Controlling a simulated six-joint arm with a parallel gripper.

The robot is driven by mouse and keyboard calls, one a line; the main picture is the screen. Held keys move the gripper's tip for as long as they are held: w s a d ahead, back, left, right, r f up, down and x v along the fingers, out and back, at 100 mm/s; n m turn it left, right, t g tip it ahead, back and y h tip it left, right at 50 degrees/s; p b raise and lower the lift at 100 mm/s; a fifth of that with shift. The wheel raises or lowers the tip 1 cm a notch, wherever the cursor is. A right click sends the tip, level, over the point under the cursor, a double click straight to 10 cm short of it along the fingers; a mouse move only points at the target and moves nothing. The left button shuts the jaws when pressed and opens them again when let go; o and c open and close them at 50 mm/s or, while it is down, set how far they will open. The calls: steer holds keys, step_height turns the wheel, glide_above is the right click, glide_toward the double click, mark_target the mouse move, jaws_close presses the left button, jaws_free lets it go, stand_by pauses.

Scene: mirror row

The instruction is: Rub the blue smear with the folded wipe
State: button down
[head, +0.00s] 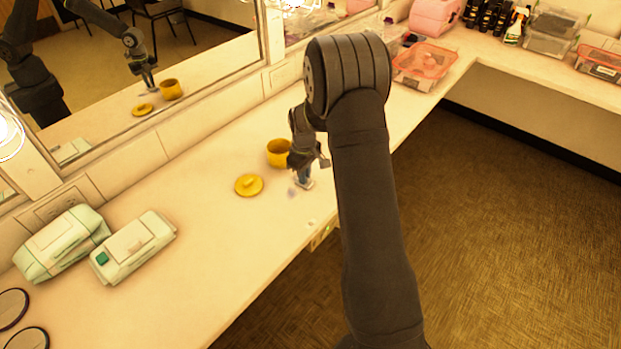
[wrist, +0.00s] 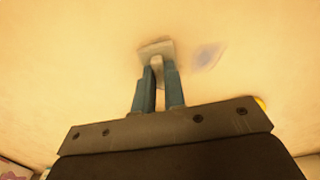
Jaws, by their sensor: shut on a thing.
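The folded wipe (head: 305,184) is a small pale grey-white piece at the tips of my gripper (head: 303,175), low over the counter. In the wrist view, my gripper's blue fingers (wrist: 160,75) are shut on the wipe (wrist: 155,48), which spreads past the fingertips. I cannot tell whether it presses on the counter. The blue smear (wrist: 207,55) is a faint bluish-violet patch just right of the wipe in the wrist view, apart from it. In the head view the smear (head: 292,191) shows faintly to the left of the wipe.
A yellow pot (head: 279,155) stands open behind my gripper, and its yellow lid (head: 249,185) lies to the left. Two pale green packs (head: 62,245) (head: 133,248) lie further left. A mirror (head: 185,60) runs along the wall. The counter (head: 215,235) is clear in front.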

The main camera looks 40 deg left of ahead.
steer(key=shift+a, duration=3)
step_height(320, 180, up, 8)
steer(key=shift+d, duration=0.15)
steer(key=w+d+m, duration=0.1)
steer(key=w+d, duration=0.1)
steer(key=d, duration=0.1)
steer(key=w+d+f+m, duration=0.1)
steer(key=w+d, duration=0.2)
steer(key=d, duration=0.1)
steer(key=w+d+f+m, duration=0.1)
steer(key=w+d, duration=0.2)
steer(key=shift+d+f+m, duration=0.25)
steer(key=shift+d+m, duration=0.15)
steer(key=w+d+f+m, duration=0.1)
steer(key=w+d+m, duration=0.2)
steer(key=d, duration=0.4)
steer(key=w+d+f+m, duration=0.2)
steer(key=w+d, duration=0.1)
steer(key=d, duration=0.5)
steer(key=s+d+f+m, duration=0.1)
steer(key=d+m, duration=0.4)
steer(key=d, duration=0.8)
steer(key=s+d+f+m, duration=0.1)
steer(key=d+f+m, duration=0.2)
steer(key=d, duration=1.1)
steer(key=shift+s+f+m, duration=0.15)
steer(key=shift+m, duration=0.75)
